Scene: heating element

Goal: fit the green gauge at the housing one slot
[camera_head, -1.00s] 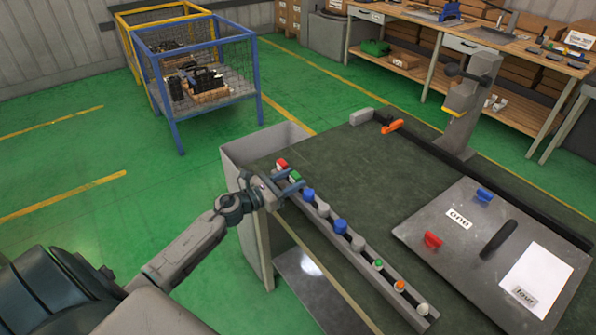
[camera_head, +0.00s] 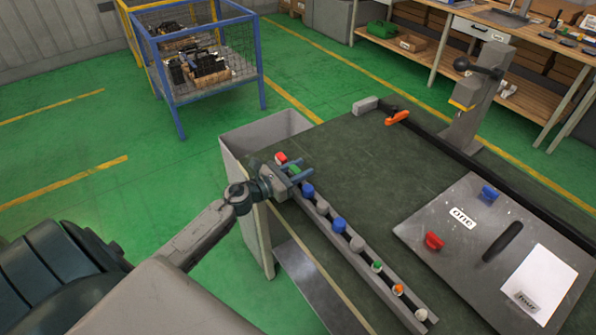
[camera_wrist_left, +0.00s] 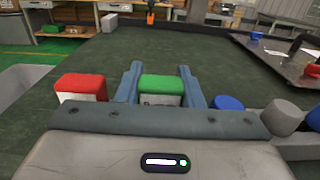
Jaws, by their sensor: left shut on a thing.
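The green gauge (camera_head: 294,170) stands near the far end of a narrow rail of coloured pieces, beside a red-topped one. My left gripper (camera_head: 297,166) is shut on it. In the left wrist view the green gauge (camera_wrist_left: 161,86) sits between the two fingers, its lower part hidden by the gripper body. The label "one" (camera_head: 462,217) lies on a grey plate (camera_head: 428,210) at the right, with a red piece (camera_head: 433,241) and a blue piece (camera_head: 489,194) near it. I cannot clearly make out the slot. My right gripper is not in view.
The rail (camera_head: 345,255) with several blue, grey, green, orange and white-topped pieces runs along the bench's near edge. The dark bench top (camera_head: 370,165) between is clear.

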